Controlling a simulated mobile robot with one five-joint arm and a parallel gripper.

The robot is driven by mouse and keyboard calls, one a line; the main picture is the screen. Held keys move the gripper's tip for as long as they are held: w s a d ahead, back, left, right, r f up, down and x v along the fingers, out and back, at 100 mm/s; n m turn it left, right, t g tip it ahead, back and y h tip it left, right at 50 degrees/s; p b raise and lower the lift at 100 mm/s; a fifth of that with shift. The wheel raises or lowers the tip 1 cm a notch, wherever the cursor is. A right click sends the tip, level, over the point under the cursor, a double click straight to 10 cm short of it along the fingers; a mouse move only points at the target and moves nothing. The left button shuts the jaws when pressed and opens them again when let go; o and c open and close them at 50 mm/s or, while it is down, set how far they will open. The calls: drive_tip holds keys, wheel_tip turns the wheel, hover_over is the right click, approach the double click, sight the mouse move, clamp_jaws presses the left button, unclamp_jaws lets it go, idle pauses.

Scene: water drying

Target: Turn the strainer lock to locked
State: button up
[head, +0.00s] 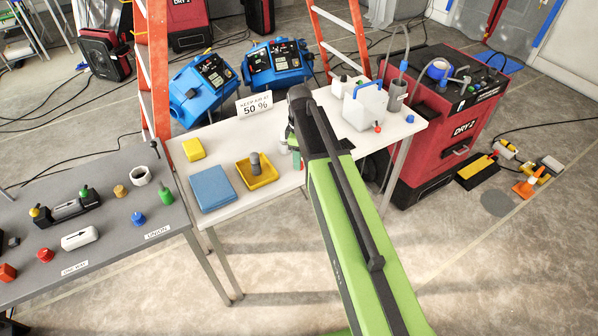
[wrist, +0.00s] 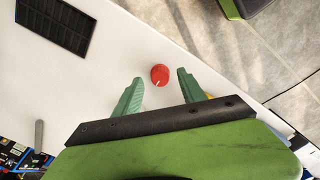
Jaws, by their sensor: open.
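A round red knob (wrist: 160,75) with a short pale mark sits on the white surface in the wrist view. I take it for the strainer lock. My gripper (wrist: 159,77) is open, its two teal fingers on either side of the knob, with visible gaps. I cannot tell how high the fingertips are above the surface. A black slatted grille (wrist: 57,25) lies left of the knob. In the head view my arm covers most of my gripper and that part of the table. A small red knob (head: 377,127) shows by the white container; I cannot tell if it is the same.
The white table (head: 222,222) bears a blue pad (head: 211,187), a yellow tray (head: 270,181), a yellow block (head: 193,149) and a blue-and-white container (head: 365,107). A grey bench (head: 110,222) stands left. A red dryer (head: 440,150) stands right.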

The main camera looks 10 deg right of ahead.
drive_tip(key=shift+f+b, duration=0.3)
drive_tip(key=shift+f, duration=0.6)
drive_tip(key=shift+r, duration=0.1)
clamp_jaws()
